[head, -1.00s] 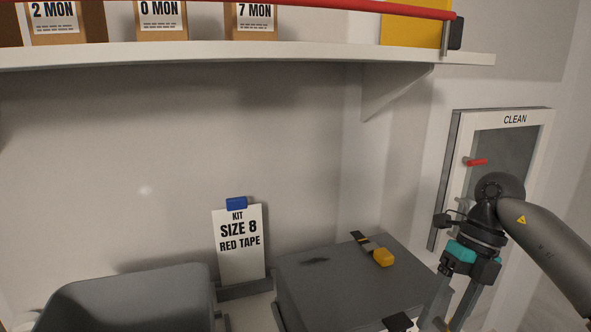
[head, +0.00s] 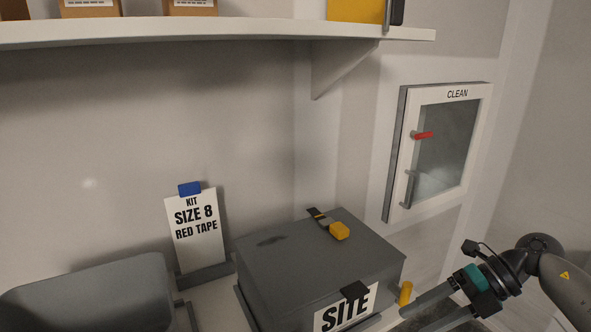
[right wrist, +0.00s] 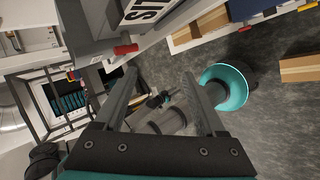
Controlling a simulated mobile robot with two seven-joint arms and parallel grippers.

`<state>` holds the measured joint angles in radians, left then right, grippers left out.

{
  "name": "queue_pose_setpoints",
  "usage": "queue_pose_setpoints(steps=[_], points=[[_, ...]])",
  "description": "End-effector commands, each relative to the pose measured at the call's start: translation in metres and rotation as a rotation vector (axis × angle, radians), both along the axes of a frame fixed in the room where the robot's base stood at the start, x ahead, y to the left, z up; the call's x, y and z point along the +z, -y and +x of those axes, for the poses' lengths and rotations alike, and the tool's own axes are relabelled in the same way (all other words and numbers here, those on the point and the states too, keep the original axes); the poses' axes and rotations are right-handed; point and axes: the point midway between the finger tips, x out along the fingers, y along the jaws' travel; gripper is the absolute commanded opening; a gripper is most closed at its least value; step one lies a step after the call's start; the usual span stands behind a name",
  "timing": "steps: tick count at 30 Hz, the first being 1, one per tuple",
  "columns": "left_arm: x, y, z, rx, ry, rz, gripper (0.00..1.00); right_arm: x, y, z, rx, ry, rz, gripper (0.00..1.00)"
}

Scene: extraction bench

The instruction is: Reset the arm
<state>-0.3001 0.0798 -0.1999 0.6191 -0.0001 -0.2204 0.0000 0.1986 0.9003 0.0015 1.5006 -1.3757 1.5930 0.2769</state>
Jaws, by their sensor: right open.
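My right arm (head: 567,285) comes in from the lower right in the head view. Its gripper (head: 422,318) is low, to the right of the grey box marked SITE (head: 275,285), beside the box and holding nothing I can see. In the right wrist view the two fingers (right wrist: 158,80) are spread wide, with floor and parts of my own body showing between and beyond them. My left gripper shows in neither view.
A grey bin (head: 95,295) and a card reading KIT SIZE 8 RED TAPE (head: 195,238) stand left of the box. A shelf (head: 200,32) runs above. A CLEAN wall cabinet (head: 440,150) with a red handle hangs at right. A teal-lined bucket (right wrist: 230,86) stands on the floor.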

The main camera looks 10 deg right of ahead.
Motion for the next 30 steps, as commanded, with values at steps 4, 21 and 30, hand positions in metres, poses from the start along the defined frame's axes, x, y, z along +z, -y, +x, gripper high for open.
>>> queue_pose_setpoints(steps=[4,21,30], points=[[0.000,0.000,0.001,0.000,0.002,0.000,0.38,0.043,-0.015,0.047,-0.155,0.186,0.202,0.72],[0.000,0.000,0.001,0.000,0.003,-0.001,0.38,0.182,0.106,0.172,-1.101,0.496,0.861,0.72],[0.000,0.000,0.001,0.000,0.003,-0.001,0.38,0.141,0.203,0.180,-1.686,0.297,0.988,0.72]])
